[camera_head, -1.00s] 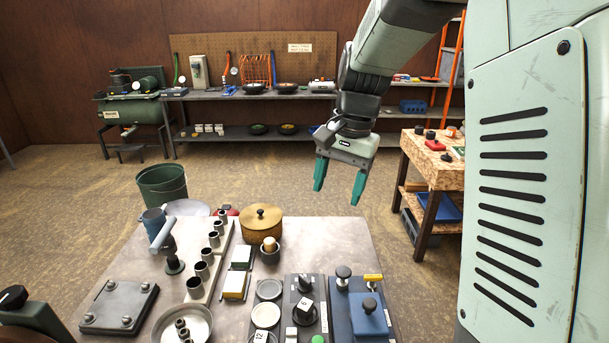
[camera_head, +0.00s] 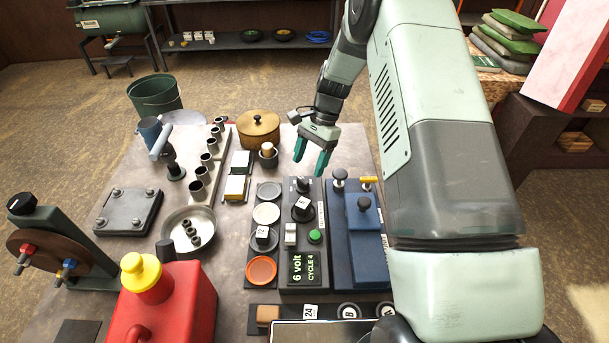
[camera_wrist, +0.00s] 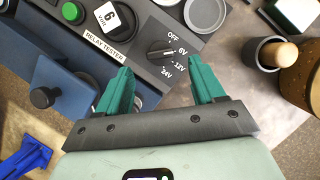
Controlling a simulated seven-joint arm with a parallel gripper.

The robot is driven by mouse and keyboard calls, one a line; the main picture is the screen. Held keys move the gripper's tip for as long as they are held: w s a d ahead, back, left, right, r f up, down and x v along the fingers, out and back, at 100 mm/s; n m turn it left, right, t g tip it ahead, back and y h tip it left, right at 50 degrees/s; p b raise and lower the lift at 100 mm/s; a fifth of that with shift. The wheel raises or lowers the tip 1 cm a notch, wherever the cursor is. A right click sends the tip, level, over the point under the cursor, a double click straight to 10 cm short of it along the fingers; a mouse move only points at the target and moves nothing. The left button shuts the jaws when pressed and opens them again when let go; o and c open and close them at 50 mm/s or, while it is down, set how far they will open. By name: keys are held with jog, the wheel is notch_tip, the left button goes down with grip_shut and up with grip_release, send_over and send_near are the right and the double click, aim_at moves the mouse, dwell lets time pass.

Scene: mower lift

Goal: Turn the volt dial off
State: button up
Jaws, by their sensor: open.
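The volt dial is a small black knob on the dark relay tester (camera_head: 289,240). In the wrist view the volt dial (camera_wrist: 161,48) has OFF, 6V, 12V and 24V marked around it, and its white mark seems to face 6V. In the head view the volt dial (camera_head: 303,184) sits at the tester's far end. The tester's screen (camera_head: 303,267) reads "6 volt CYCLE 4". My gripper (camera_head: 309,163) is open and empty above the far end of the tester. In the wrist view the dial lies just beyond and between my teal fingertips (camera_wrist: 161,70), apparently not touched.
A blue box (camera_head: 355,235) with black knobs stands right. A wooden-topped cup (camera_head: 268,157) and brass pot (camera_head: 259,127) stand beyond, to the left.

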aim_at(303, 180)
jog(key=x, duration=0.5)
jog(key=shift+f, duration=0.1)
jog(key=c, duration=1.1)
jog(key=shift+o, duration=0.2)
jog(key=shift+n, duration=0.4)
jog(key=n, duration=0.1)
jog(key=n+h, duration=0.1)
jog(key=n, duration=0.1)
jog(key=shift+w+a+n+g+h, duration=0.1)
jog(key=shift+a+n+g+h, duration=0.05)
jog(key=shift+n+g+h, duration=0.2)
jog(key=shift+a+n+g+h, duration=0.15)
jog(key=shift+n+h, duration=0.25)
jog(key=shift+n, duration=0.75)
jog(key=shift+d+n+g+h, duration=0.1)
jog(key=shift+n+h, duration=0.25)
jog(key=shift+n, duration=0.75)
